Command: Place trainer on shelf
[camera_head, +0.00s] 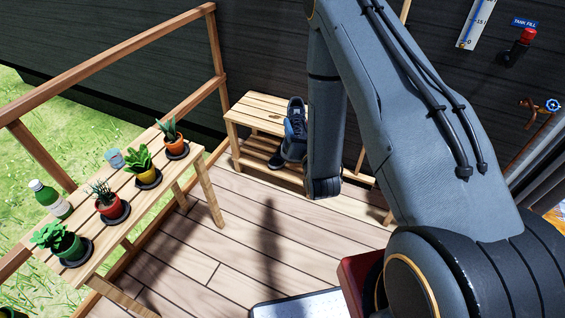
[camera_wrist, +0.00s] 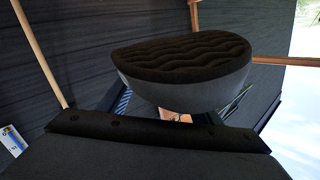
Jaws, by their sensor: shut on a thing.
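A dark blue-black trainer (camera_head: 297,118) with laces is tilted steeply upright in front of the wooden shelf (camera_head: 245,117) in the head view. My gripper (camera_wrist: 168,113) is shut on this trainer. In the wrist view the trainer's black ridged sole and grey side (camera_wrist: 185,65) fill the middle and hide the fingertips. A second dark shoe (camera_head: 277,159) sits on the shelf's lower level, partly hidden by the held trainer. My arm covers the right part of the shelf in the head view.
A slatted wooden table (camera_head: 137,190) at left holds several potted plants, a green bottle (camera_head: 48,197) and a glass (camera_head: 114,159). A wooden railing (camera_head: 120,65) runs behind it. The plank floor (camera_head: 225,245) between table and shelf is clear. The shelf's upper left is bare.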

